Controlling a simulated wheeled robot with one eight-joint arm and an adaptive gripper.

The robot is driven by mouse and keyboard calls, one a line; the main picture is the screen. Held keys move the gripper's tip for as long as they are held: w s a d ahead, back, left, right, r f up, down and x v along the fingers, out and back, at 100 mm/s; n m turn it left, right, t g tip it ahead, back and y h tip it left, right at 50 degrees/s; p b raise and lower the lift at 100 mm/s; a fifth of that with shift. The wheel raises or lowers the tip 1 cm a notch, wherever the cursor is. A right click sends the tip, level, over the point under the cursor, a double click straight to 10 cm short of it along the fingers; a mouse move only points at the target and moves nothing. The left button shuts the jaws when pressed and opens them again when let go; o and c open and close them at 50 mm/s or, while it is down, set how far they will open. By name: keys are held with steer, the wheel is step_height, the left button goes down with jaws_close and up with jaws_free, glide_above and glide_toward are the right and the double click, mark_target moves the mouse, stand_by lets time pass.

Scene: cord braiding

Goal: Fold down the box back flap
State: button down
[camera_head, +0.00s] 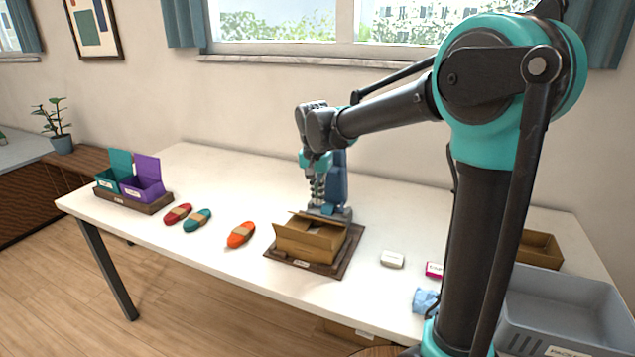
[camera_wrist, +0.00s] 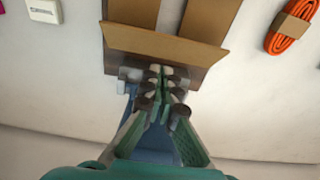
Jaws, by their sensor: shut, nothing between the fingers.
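The brown cardboard box (camera_head: 308,243) sits on a dark board (camera_head: 335,268) near the middle of the white table. In the wrist view its back flap (camera_wrist: 165,45) spans the near side of the box, angled outward toward my gripper. Two other flaps (camera_wrist: 130,12) show beyond it. My gripper (camera_head: 317,202) points down just behind the box. It is shut and empty, and its fingertips (camera_wrist: 160,73) are close to the back flap's outer edge. I cannot tell whether they touch it.
A blue upright device (camera_head: 336,185) stands directly behind the box, close to my gripper. An orange cord bundle (camera_head: 241,234) lies left of the box. A small white block (camera_head: 392,259) lies to the right. A grey bin (camera_head: 560,310) stands farther right.

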steer(key=shift+s+a+f, duration=0.2)
steer(key=shift+s+f, duration=0.4)
steer(key=shift+f, duration=0.1)
steer(key=shift+s+a+f, duration=0.2)
steer(key=shift+s+f, duration=0.35)
steer(key=shift+f, duration=0.1)
steer(key=shift+s+a+f+t, duration=0.1)
steer(key=shift+s+f+t, duration=0.1)
steer(key=shift+t, duration=0.1)
steer(key=shift+s+f+t, duration=0.1)
steer(key=shift+s+t, duration=0.1)
steer(key=shift+t, duration=0.2)
steer(key=shift+s+a+f+t+h, duration=0.2)
steer(key=shift+s+f+t+h, duration=0.15)
steer(key=shift+t+h, duration=0.2)
steer(key=t, duration=0.1)
steer(key=s+f+t, duration=0.1)
steer(key=t+h, duration=0.1)
steer(key=shift+s+a+f, duration=0.2)
steer(key=shift+a+f, duration=0.05)
steer(key=shift+f, duration=0.05)
steer(key=shift+s+f, duration=0.15)
steer(key=shift+f, duration=0.4)
